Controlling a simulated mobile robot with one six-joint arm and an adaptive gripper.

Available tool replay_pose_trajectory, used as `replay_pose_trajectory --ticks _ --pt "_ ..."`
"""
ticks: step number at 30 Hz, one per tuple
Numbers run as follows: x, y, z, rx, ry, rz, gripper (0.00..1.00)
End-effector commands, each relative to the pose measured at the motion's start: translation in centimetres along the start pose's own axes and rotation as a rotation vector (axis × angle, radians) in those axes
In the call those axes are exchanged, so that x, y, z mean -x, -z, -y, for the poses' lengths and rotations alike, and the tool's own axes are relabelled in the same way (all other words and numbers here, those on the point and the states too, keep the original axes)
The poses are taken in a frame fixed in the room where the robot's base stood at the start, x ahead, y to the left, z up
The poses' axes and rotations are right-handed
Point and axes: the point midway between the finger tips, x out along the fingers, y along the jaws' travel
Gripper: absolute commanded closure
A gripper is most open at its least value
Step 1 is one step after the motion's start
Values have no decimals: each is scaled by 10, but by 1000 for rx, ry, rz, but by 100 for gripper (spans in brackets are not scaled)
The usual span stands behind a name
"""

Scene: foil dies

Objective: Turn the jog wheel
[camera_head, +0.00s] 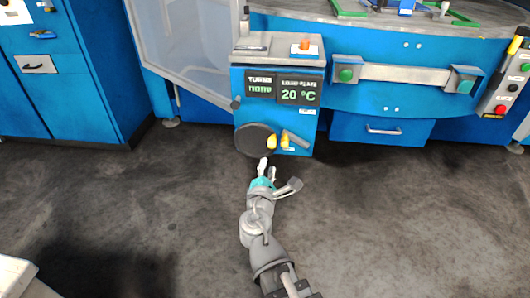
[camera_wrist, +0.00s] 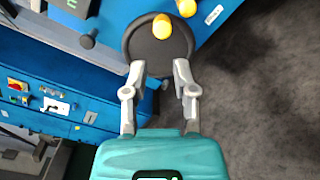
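The jog wheel (camera_head: 250,140) is a dark round disc low on the front of the blue control cabinet. A yellow knob (camera_head: 272,142) stands out at its right side. In the wrist view the wheel (camera_wrist: 145,46) lies just beyond the fingertips, with its yellow knob (camera_wrist: 162,26) on its face. My gripper (camera_head: 268,168) is just below and in front of the wheel in the head view. In the wrist view my gripper (camera_wrist: 160,68) is open, its fingers apart with nothing between them. The fingertips overlap the wheel's near edge in the picture; I cannot tell whether they touch it.
A second yellow knob (camera_head: 285,143) and a grey lever (camera_head: 295,138) sit right of the wheel. A dark side knob (camera_wrist: 87,41) shows in the wrist view. A display (camera_head: 298,93) is above. A blue drawer (camera_head: 380,130) stands right. The grey floor (camera_head: 150,200) is clear.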

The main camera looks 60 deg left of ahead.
Motion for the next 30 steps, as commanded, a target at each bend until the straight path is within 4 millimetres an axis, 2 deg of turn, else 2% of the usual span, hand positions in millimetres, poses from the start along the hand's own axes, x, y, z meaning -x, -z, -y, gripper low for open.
replay_pose_trajectory --ticks 1,4,12,16,24,30 --pt "-5 -1 -8 -28 12 8 83" --pt "-13 -1 -19 -116 47 35 100" --pt "-38 4 -61 -490 203 181 100" --pt "-44 11 -80 -680 282 278 100" --pt "-42 34 -120 -1014 418 505 100" --pt "-33 46 -134 -1142 467 626 100"
